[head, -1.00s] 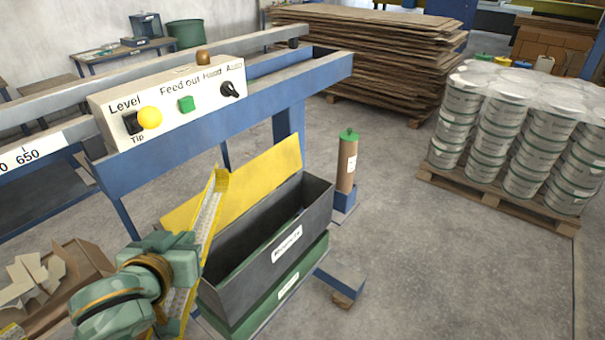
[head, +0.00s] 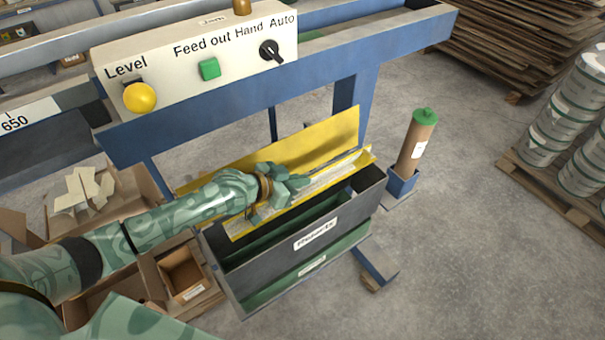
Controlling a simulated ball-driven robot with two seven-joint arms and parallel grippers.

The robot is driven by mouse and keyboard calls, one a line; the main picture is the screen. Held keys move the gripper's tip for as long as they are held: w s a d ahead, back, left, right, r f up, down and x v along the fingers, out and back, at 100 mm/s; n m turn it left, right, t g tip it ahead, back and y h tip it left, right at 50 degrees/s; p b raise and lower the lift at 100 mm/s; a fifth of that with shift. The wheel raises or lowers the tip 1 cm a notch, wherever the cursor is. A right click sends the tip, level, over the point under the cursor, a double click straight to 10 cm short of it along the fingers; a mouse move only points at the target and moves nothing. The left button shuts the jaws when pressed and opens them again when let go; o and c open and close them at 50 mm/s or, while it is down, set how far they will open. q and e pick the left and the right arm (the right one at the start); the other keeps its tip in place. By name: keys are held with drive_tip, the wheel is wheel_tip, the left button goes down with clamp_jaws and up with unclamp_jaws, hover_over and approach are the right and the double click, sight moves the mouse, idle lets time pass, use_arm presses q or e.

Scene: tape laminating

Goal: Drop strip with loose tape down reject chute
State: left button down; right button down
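The strip (head: 334,173), pale with yellow edges, lies lengthwise over the mouth of the dark grey reject chute (head: 312,242), in front of its yellow back flap (head: 330,140). My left gripper (head: 288,188) is at the strip's middle and appears shut on it; the hand hides the fingertips and part of the strip. I cannot tell whether the strip touches the chute's rim. Loose tape cannot be made out clearly. My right gripper is not in view.
A control panel (head: 190,62) on a blue frame stands behind the chute. A brown tube with a green cap (head: 418,140) stands right of it. Cardboard boxes (head: 183,275) stand at the left. Pails on a pallet (head: 560,200) are at the right, with bare floor between.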

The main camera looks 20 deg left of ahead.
sight(257, 206)
use_arm(q)
drive_tip(key=shift+s+f+b, duration=0.1)
drive_tip(key=shift+f+b, duration=0.2)
drive_tip(key=shift+f, duration=0.15)
wheel_tip(257, 206, down, 6)
drive_tip(key=b, duration=0.5)
drive_tip(key=shift+r, duration=0.1)
drive_tip(key=shift+r, duration=0.1)
drive_tip(key=c, duration=1.6)
unclamp_jaws()
drive_tip(key=p+v, duration=0.4)
drive_tip(key=v, duration=1.2)
drive_tip(key=shift+s+a+r, duration=0.1)
drive_tip(key=shift+s+r, duration=0.05)
